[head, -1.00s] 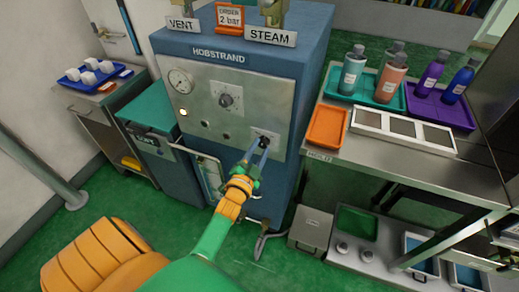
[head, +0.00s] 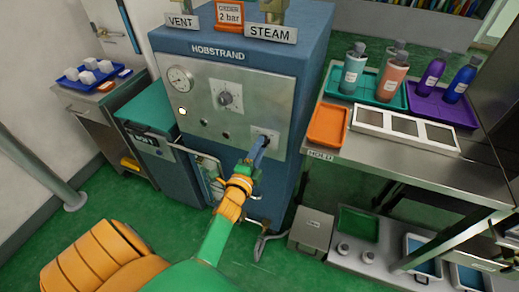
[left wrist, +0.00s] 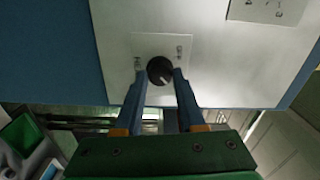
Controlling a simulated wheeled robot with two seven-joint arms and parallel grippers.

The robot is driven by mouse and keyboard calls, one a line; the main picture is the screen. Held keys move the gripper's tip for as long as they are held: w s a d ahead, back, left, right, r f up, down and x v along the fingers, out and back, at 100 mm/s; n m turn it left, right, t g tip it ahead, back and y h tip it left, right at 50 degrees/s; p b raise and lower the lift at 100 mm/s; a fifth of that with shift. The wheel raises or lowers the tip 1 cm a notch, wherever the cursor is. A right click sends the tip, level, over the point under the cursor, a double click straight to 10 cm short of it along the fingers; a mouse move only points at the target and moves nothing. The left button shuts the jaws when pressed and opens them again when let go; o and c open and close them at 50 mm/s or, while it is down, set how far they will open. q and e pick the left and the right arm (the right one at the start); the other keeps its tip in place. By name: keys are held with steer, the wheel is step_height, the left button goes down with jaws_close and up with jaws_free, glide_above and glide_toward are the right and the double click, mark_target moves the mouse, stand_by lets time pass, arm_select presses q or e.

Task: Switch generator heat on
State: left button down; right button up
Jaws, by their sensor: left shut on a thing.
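The blue generator cabinet (head: 240,55) marked HOBSTRAND stands in the middle of the head view, with a pale metal front panel. A round dark switch knob sits on a small plate low at the panel's right; it shows clearly in the left wrist view (left wrist: 160,70), with a pale pointer line tilted off the plate's vertical. My left gripper (head: 262,143) is shut on this knob, one blue finger on each side of it. In the head view the fingers largely hide the knob. A small round lamp (head: 183,112) at the panel's left looks white and lit. My right gripper is not in view.
A gauge (head: 180,79) and a larger dial (head: 225,98) are on the panel. A metal bench (head: 450,172) with an orange tray (head: 327,125) and several bottles stands close on the right. A bent pipe (head: 207,165) is at the lower left of the cabinet.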

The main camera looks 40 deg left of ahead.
arm_select(q)
steer(key=shift+f, duration=0.1)
stand_by(0.3)
steer(key=c, duration=0.5)
jaws_free()
steer(key=v, duration=0.7)
